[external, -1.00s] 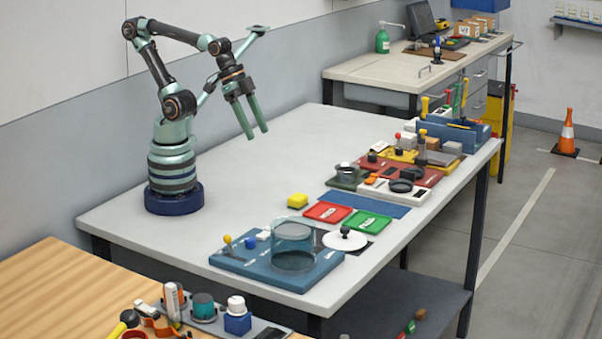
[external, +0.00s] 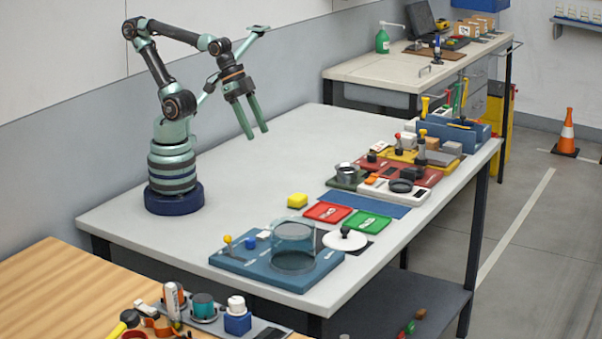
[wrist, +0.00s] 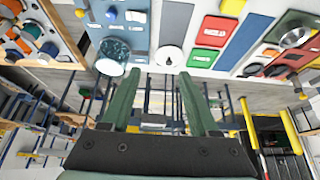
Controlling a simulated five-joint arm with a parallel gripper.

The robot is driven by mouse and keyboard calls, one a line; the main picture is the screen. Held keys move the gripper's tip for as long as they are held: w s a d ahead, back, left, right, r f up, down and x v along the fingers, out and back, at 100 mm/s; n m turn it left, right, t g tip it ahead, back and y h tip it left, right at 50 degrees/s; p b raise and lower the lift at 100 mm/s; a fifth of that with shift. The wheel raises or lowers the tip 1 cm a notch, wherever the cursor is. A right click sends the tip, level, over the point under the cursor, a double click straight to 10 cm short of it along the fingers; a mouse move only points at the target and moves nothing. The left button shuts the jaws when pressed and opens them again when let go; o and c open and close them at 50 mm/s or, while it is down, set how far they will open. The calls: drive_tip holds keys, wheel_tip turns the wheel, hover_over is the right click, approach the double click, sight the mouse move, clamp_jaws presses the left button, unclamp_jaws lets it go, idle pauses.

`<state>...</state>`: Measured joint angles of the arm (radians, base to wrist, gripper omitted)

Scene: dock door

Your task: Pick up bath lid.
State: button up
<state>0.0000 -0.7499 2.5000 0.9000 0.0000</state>
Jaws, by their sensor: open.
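The bath lid, a white round disc with a black knob (external: 344,239), lies on a dark mat near the front right edge of the grey table. It also shows at the top middle of the wrist view (wrist: 169,60). The clear glass bath (external: 293,238) stands beside it on a blue board; the lid is apart from it. My gripper (external: 258,134) is open and empty, raised above the table, well up and to the left of the lid. In the wrist view its two fingers (wrist: 157,85) point toward the lid, with nothing between them.
A red tray (external: 328,212) and a green tray (external: 363,222) lie behind the lid. Several coloured fixtures fill the table's right side. The table's left and middle are clear.

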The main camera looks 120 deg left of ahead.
drive_tip(key=shift+o, duration=0.3)
drive_tip(key=n+g, duration=0.6)
drive_tip(key=n, duration=1.2)
hover_over(345, 227)
wheel_tip(345, 227, down, 11)
wheel_tip(345, 227, down, 11)
drive_tip(key=shift+w+d+f, duration=0.1)
drive_tip(key=shift+f, duration=0.1)
clamp_jaws()
